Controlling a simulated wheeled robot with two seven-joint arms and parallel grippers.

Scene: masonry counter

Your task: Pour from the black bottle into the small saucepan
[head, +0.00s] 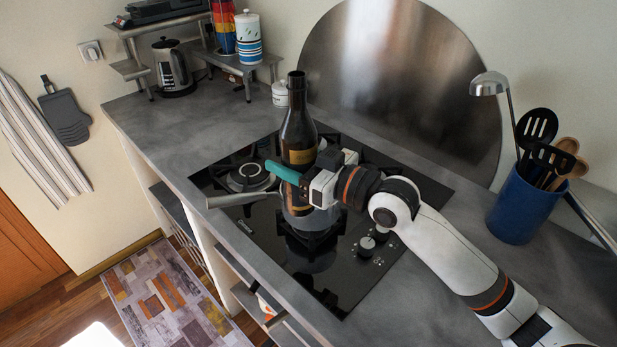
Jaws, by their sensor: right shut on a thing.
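The black bottle (298,132) stands about upright over the hob, neck up, with a tan label. My right gripper (299,178) comes in from the right and is shut on the lower part of the bottle, one teal finger showing. The small saucepan (298,223) is on the hob behind and below the gripper, its grey handle (238,199) pointing left. The gripper and bottle hide most of the pan, including its opening. I cannot tell whether the bottle's base touches the pan. My left gripper is out of view.
The black hob (345,290) has burner grates and knobs (367,243). A blue utensil crock (525,205) stands at the right. A kettle (172,68), a metal shelf (185,22) and canisters stand at the back left. The counter's left part (165,125) is clear.

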